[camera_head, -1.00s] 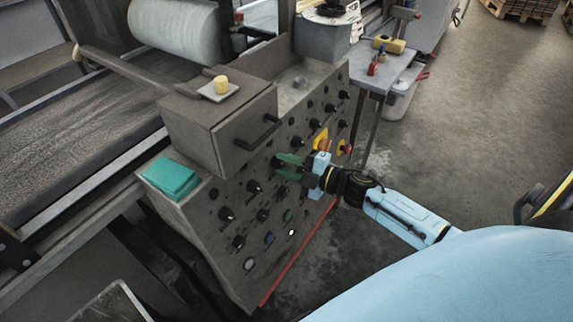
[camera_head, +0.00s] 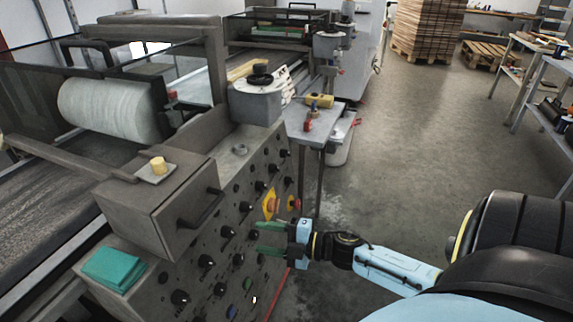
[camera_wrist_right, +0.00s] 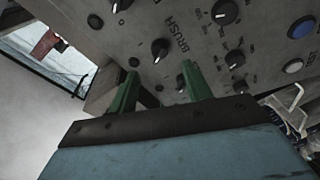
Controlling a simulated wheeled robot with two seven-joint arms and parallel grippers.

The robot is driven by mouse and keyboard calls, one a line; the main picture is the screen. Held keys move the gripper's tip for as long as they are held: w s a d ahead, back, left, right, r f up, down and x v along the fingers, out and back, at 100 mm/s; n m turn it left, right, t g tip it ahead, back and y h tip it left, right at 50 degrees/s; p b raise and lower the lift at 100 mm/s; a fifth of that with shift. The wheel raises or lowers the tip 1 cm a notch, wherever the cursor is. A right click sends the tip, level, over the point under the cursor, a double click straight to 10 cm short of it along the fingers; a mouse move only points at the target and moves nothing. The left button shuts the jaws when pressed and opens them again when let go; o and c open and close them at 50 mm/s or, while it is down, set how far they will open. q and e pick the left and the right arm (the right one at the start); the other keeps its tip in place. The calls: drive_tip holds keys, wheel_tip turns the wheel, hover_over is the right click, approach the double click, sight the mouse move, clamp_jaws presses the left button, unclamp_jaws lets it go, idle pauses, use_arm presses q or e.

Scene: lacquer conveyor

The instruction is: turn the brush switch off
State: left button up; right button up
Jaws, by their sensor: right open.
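In the right wrist view, the word BRUSH is printed on the grey control panel (camera_wrist_right: 215,90), right beside a black knob (camera_wrist_right: 160,48) with a pale pointer mark. My right gripper (camera_wrist_right: 160,80) has its two green fingers apart with nothing held. The BRUSH knob lies ahead of the fingertips, apart from them. Another dark knob (camera_wrist_right: 182,82) shows close to the right finger. In the head view, my right gripper (camera_head: 259,238) is open in front of the panel's sloping face, among its knobs. Labels there are too small to read. My left gripper is not in view.
More black knobs and a blue button (camera_wrist_right: 301,27) crowd the panel. A drawer box with a handle (camera_head: 200,208) and teal cloth (camera_head: 112,267) are left. Open floor lies right.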

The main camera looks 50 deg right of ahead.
drive_tip(key=v, duration=0.5)
drive_tip(key=shift+s+d, duration=0.2)
idle(0.3)
drive_tip(key=s+d+f+m+g+h, duration=0.1)
drive_tip(key=s+f+m+h, duration=0.25)
drive_tip(key=f, duration=0.45)
drive_tip(key=s+d+f+m+g+h, duration=0.2)
drive_tip(key=f+m, duration=0.2)
drive_tip(key=f, duration=0.4)
drive_tip(key=s+d+f+m+g+h, duration=0.1)
drive_tip(key=s+f+m+h, duration=0.25)
drive_tip(key=f, duration=0.55)
drive_tip(key=s+a+f+m+g, duration=0.2)
drive_tip(key=s+f, duration=0.3)
drive_tip(key=s, duration=0.3)
drive_tip(key=s+a+f+m+g, duration=0.2)
drive_tip(key=s+a+f+g, duration=0.1)
drive_tip(key=s, duration=0.4)
drive_tip(key=s+a+f+m+g, duration=0.1)
drive_tip(key=s+a+f+g, duration=0.2)
drive_tip(key=s+f, duration=0.5)
drive_tip(key=shift+s+a+m+g+h, duration=0.3)
drive_tip(key=shift+m+g+h, duration=0.1)
drive_tip(key=shift+g, duration=0.5)
